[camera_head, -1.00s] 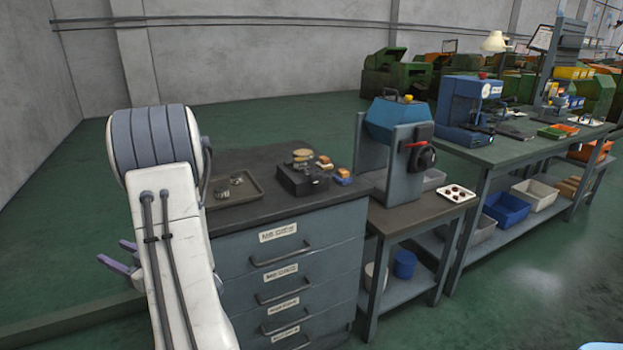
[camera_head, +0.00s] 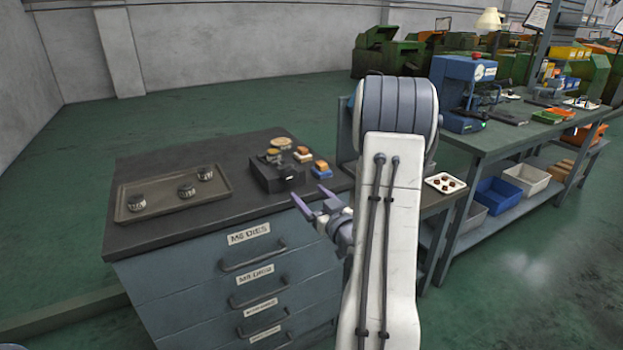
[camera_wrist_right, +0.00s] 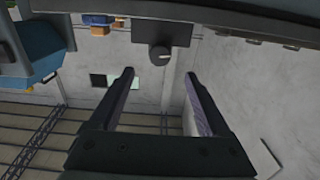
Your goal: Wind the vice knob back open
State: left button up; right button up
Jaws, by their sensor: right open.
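The vice is a small black block (camera_head: 277,174) on the dark top of the drawer cabinet, near its front edge. In the right wrist view, the vice (camera_wrist_right: 160,33) shows at the top with a round dark knob (camera_wrist_right: 160,55) that bears a pale mark. My right gripper (camera_head: 314,200) is open and empty, in front of and to the right of the vice in the head view. In the right wrist view, the knob lies just beyond the gap between the fingertips (camera_wrist_right: 159,75), apart from both. My left gripper is not in view.
A tray (camera_head: 218,196) with three round dark dies lies left of the vice. Small orange-and-blue blocks (camera_head: 322,169) stand right of it. The drawer cabinet (camera_head: 205,275) has protruding handles. My right arm hides most of the machine on the side table. A white tray (camera_head: 445,183) shows beyond.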

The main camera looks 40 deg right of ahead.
aim_at(292, 177)
jog(key=p+x, duration=0.1)
jog(key=x, duration=0.8)
jog(key=shift+w, duration=0.15)
jog(key=shift+c, duration=0.3)
